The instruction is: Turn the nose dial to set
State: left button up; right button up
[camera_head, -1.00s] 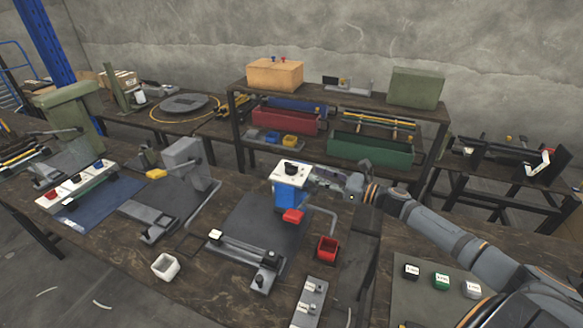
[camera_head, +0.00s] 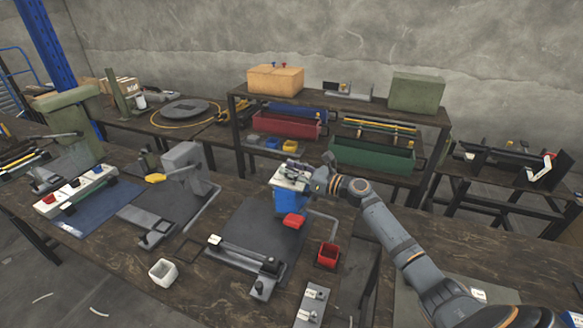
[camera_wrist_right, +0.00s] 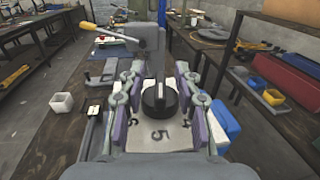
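In the right wrist view my right gripper (camera_wrist_right: 158,105) is open, with a finger on each side of the knob and a gap to both. In the head view this gripper (camera_head: 293,171) is over the white top of a blue-bodied unit (camera_head: 287,204) and hides the knob. My left gripper is not in view.
A grey press (camera_head: 185,160) with a yellow-tipped lever stands left of the unit. A red bin (camera_head: 328,254) and a white cup (camera_head: 163,272) sit on the bench. Behind is a shelf with a red bin (camera_head: 285,122) and a green bin (camera_head: 370,155).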

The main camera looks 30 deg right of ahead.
jog(key=shift+d, duration=0.1)
grip_shut()
jog(key=shift+f+b, duration=0.15)
jog(key=shift+b, duration=0.35)
jog(key=n+g+y+b, duration=0.6)
jog(key=g+b, duration=0.1)
jog(key=b, duration=0.3)
jog(key=shift+f, duration=0.1)
jog(key=shift+r+n+g+y+b, duration=0.2)
jog(key=shift+n+g+y+b, duration=0.6)
jog(key=shift+g+b, duration=0.4)
grip_release()
jog(key=shift+s, duration=0.1)
